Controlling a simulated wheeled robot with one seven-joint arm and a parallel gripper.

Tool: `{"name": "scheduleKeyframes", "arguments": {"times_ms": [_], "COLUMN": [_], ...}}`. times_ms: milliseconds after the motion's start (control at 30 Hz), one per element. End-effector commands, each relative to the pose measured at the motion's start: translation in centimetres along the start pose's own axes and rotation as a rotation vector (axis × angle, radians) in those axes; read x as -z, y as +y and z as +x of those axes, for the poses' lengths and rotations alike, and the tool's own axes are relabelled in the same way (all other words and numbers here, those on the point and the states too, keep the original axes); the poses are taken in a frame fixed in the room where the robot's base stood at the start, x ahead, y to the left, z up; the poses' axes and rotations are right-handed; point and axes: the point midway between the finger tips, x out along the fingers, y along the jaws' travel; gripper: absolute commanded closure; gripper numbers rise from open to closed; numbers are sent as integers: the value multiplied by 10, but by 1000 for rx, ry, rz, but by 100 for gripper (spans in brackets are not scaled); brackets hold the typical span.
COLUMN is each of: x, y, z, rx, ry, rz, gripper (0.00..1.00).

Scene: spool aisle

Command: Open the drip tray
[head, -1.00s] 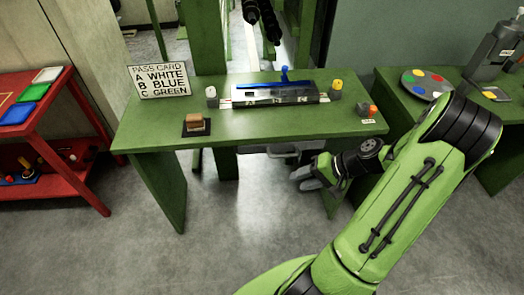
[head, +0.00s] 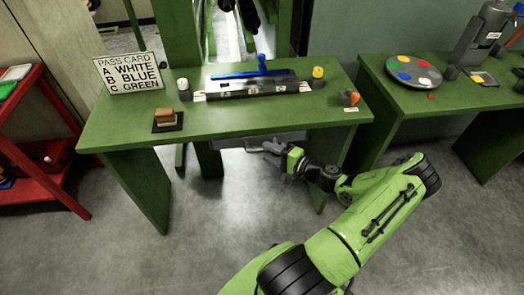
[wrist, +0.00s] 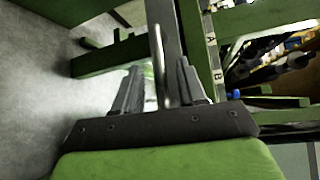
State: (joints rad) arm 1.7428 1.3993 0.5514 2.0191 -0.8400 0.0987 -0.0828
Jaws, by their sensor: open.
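The drip tray (head: 262,138) is a grey drawer-like tray under the front edge of the green table (head: 225,125). In the wrist view its grey front (wrist: 168,40) runs upright, with a thin metal bar handle (wrist: 158,65) before it. My gripper (head: 272,149) is just in front of the tray, below the table edge. In the wrist view my gripper (wrist: 160,82) is open, with one finger on each side of the bar. I cannot tell whether either finger touches it. The tray's inside is hidden by the tabletop.
On the table stand a pass card sign (head: 130,73), a brown block on a dark pad (head: 168,118), a blue squeegee-like tool (head: 255,70) and small coloured pots. A red shelf (head: 40,170) is left, another green table (head: 440,95) right. The floor in front is clear.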

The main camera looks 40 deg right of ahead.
Motion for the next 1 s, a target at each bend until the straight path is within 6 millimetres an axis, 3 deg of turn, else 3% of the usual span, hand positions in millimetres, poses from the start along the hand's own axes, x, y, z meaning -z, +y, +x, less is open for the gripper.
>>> {"name": "scheduleKeyframes", "arguments": {"times_ms": [100,200,467,767,1000], "x": [0,0,0,0,0], "y": [2,1,0,0,0], "z": [22,32,36,35,35], "rx": [0,-1,-1,-1,-2], "ry": [-2,-1,1,0,0], "rz": [0,0,0,0,0], "gripper": [59,59,59,100,100]}}
